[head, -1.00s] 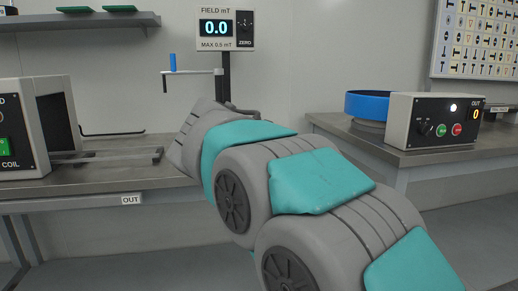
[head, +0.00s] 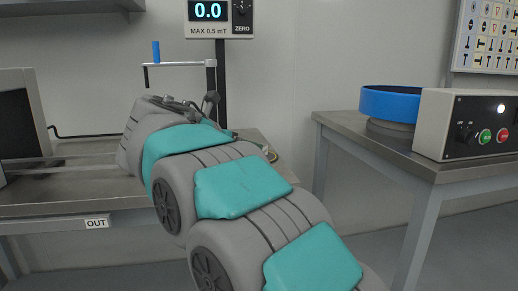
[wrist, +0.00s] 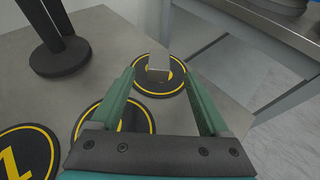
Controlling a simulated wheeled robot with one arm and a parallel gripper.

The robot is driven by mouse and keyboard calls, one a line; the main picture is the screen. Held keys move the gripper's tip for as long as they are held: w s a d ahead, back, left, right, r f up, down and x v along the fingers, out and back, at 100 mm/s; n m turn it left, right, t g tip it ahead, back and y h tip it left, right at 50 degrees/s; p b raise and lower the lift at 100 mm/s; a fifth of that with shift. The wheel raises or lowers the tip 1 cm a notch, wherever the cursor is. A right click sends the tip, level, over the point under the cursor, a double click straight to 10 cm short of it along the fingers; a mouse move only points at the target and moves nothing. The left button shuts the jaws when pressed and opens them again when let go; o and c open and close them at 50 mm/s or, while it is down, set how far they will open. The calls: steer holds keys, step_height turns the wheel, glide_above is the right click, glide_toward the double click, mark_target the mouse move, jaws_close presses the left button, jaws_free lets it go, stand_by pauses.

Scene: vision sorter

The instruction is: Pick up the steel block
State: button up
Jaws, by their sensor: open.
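The steel block (wrist: 158,68) is a small grey block on a round black pad with a yellow ring (wrist: 176,84) near the corner of the bench, in the wrist view. My gripper (wrist: 161,78) is open, with its two green fingers pointing toward the block. The block shows between the fingertips, but I cannot tell how far ahead of them it is. Nothing is held. In the head view my arm hides the block and the gripper's fingers.
More yellow-ringed pads (wrist: 113,118) lie nearer on the bench. A black stand base (wrist: 60,56) is at upper left. The bench edge drops off at right. In the head view, a second bench (head: 400,170) carries a blue bowl feeder (head: 390,102) and a control box (head: 465,125).

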steer(key=shift+b+x, duration=0.6)
steer(key=shift+x, duration=3.15)
steer(key=shift+a, duration=0.15)
jaws_close()
